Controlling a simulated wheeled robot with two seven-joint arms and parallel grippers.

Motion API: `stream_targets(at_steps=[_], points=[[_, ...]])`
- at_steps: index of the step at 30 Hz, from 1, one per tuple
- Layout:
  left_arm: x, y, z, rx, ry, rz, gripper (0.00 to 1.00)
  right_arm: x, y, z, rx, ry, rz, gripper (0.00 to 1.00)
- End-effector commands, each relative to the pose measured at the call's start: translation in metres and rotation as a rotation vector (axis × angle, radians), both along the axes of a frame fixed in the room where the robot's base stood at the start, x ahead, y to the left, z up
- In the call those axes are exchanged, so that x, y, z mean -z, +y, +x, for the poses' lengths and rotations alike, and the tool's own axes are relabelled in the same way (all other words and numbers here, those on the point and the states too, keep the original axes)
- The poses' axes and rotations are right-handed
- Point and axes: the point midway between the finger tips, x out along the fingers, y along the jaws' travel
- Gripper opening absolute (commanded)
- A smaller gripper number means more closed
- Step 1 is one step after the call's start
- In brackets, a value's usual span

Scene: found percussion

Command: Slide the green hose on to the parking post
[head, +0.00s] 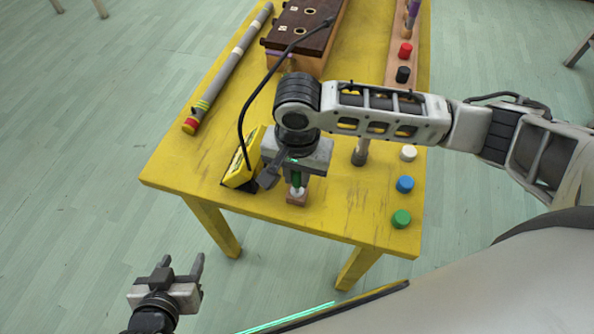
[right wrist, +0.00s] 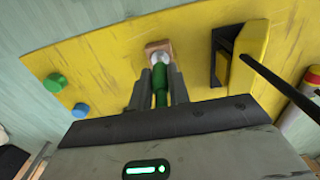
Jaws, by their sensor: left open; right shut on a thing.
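My right gripper (head: 287,180) is shut on the green hose (head: 296,179) near the front edge of the yellow table. The hose also shows between the fingers in the right wrist view (right wrist: 160,84). Just below it is the parking post, a small wooden block (head: 297,199) with a pale rounded top (right wrist: 160,58). The hose is lined up with the post, its lower end close against the pale top. I cannot tell whether it is around the post or only touching it. My left gripper (head: 182,262) is open and empty, off the table at lower left.
A yellow box (head: 243,158) with a black flexible stalk stands just left of my right gripper. Blue (head: 404,184) and green (head: 401,218) knobs are at the right. A grey tube (head: 231,65) lies along the left edge. A dark-topped wooden box (head: 303,27) is further back.

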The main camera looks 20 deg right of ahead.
Motion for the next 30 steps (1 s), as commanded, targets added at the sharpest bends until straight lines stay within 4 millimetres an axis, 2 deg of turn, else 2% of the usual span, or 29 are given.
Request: stream_targets(at_steps=[11, 30], points=[[-0.012, 0.001, 0.0, 0.0, 0.0, 0.001, 0.53, -0.002, 0.0, 0.0, 0.0, -0.001, 0.001, 0.0], [-0.014, 0.001, 0.0, -0.001, 0.0, 0.002, 0.53, -0.001, 0.0, 0.0, 0.0, 0.0, 0.0, 0.0]])
